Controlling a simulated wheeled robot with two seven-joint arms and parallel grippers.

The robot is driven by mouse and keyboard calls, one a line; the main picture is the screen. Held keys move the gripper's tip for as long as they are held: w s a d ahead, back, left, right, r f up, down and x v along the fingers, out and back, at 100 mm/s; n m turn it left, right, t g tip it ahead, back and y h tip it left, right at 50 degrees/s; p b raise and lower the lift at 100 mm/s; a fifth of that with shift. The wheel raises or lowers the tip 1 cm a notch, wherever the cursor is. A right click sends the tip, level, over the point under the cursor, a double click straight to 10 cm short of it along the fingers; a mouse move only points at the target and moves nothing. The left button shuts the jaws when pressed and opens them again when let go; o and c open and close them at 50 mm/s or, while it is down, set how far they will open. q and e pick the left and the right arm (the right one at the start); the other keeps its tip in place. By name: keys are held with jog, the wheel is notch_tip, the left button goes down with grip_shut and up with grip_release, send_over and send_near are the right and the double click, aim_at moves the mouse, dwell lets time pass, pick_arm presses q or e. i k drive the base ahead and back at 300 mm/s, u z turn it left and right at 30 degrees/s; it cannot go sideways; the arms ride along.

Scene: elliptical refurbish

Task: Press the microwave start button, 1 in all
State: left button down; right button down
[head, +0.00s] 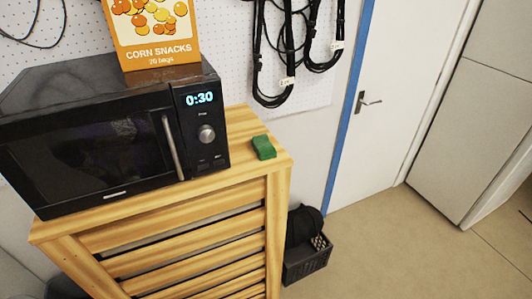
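The black microwave (100,135) stands on a slatted wooden cabinet in the left half of the head view. Its door is shut, with a vertical silver handle (173,147). The control panel on its right side has a display (199,98) reading 0:30 and a round silver knob (206,133). Below the knob are small dark buttons (211,161), whose labels are too small to read for certain. Neither of my grippers shows in the head view.
An orange corn snacks box (155,35) stands on the microwave. A green block (264,147) lies on the wooden cabinet (240,180) right of it. Black cables (275,60) hang on the pegboard. A black crate (307,262) sits on the floor, which is clear to the right.

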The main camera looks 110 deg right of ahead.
aim_at(221, 162)
jog(key=k, duration=1)
jog(key=z, duration=2.75)
jog(key=i, duration=0.5)
jog(key=u, duration=0.05)
